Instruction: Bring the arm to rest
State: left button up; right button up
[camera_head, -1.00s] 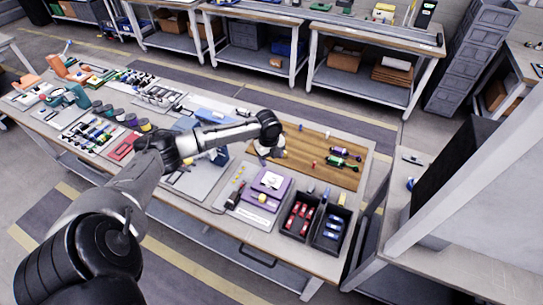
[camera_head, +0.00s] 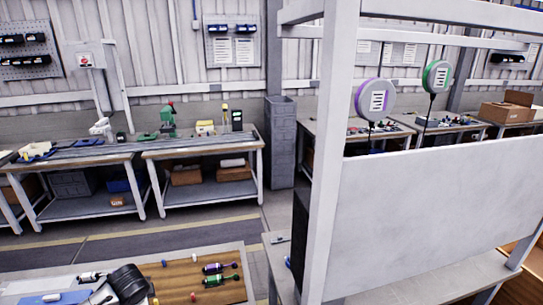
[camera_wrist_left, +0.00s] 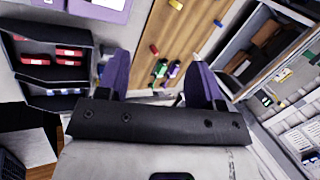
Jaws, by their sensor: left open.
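My left arm shows as a black and white link at the bottom edge of the head view, and its gripper is below that frame. In the left wrist view my left gripper (camera_wrist_left: 165,85) has its two purple fingers spread wide with nothing between them. Beyond the fingers is the wooden board (camera_wrist_left: 190,25). A purple screwdriver (camera_head: 213,268) and a green screwdriver (camera_head: 214,282) lie on this board in the head view, apart from the gripper. My right arm and gripper are not in view.
A purple balancer (camera_head: 375,99) and a green balancer (camera_head: 437,77) hang from a white frame (camera_head: 337,130) at the right. A white panel (camera_head: 430,200) stands below them. Dark bins (camera_wrist_left: 57,55) with red and blue items are left in the wrist view. Workbenches line the back wall.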

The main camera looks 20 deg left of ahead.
pick_arm(q)
jog(key=s+d+r+n+t+h, duration=0.1)
jog(key=d+r+t, duration=0.15)
jog(key=d, duration=0.75)
jog(key=s+d+r+n+t, duration=0.2)
jog(key=d+t, duration=0.1)
jog(key=d, duration=0.7)
jog(key=s+d+f+n+g+h, duration=0.15)
jog(key=s+d+f, duration=0.25)
jog(key=s, duration=0.4)
jog(key=s+d+f+n+g+h, duration=0.15)
jog(key=s+d+f, duration=0.25)
jog(key=s, duration=0.4)
jog(key=s+d+f+g, duration=0.2)
jog(key=s+d+f, duration=0.25)
jog(key=s, duration=0.45)
notch_tip(320, 180, up, 20)
jog(key=p, duration=2)
jog(key=shift+w+a+p, duration=0.3)
jog(key=shift+w+a, duration=0.15)
